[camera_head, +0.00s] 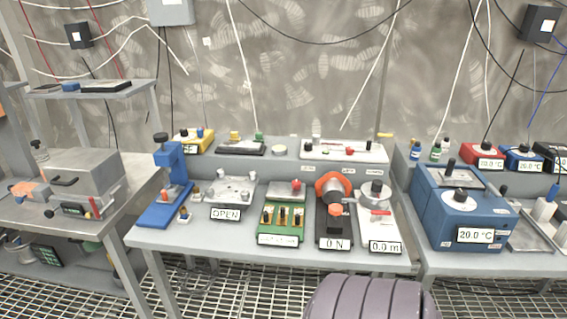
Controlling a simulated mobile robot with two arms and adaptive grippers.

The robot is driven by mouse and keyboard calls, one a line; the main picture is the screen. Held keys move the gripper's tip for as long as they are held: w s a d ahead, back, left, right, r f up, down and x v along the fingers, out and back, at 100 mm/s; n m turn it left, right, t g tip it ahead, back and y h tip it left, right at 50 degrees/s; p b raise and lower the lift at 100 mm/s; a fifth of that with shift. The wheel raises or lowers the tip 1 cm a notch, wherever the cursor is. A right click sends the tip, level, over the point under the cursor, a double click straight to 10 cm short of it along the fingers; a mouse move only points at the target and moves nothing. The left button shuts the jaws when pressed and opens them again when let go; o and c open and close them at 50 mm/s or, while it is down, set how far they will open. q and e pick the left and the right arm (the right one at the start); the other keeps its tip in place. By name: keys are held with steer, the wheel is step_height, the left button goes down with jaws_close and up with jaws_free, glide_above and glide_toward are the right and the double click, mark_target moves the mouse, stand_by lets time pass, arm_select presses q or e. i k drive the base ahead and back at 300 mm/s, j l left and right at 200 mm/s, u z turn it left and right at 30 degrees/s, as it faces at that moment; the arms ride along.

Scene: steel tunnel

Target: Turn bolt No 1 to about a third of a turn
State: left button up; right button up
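No bolt marked No 1 can be read in the head view. A pale metal plate (234,187) with knob-like or bolt-like heads near its corners lies on the middle bench, behind a sign (226,214) reading "OPEN". To its right, a green block (293,229) carries several upright brass and dark posts; its front label is too small to read. I cannot tell which of these parts is bolt No 1, or how far any bolt is turned. Neither of my grippers shows in the view.
The middle bench (200,239) also holds a blue press-like stand (166,164), a black device with an orange-red ring (331,184) reading "0 N", and a white device reading "0.0 m". A blue box (458,208) reading "20.0 °C" is right; a grey box (80,171) is left.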

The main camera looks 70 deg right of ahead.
mark_target(210, 193)
steer(key=z, duration=1.7)
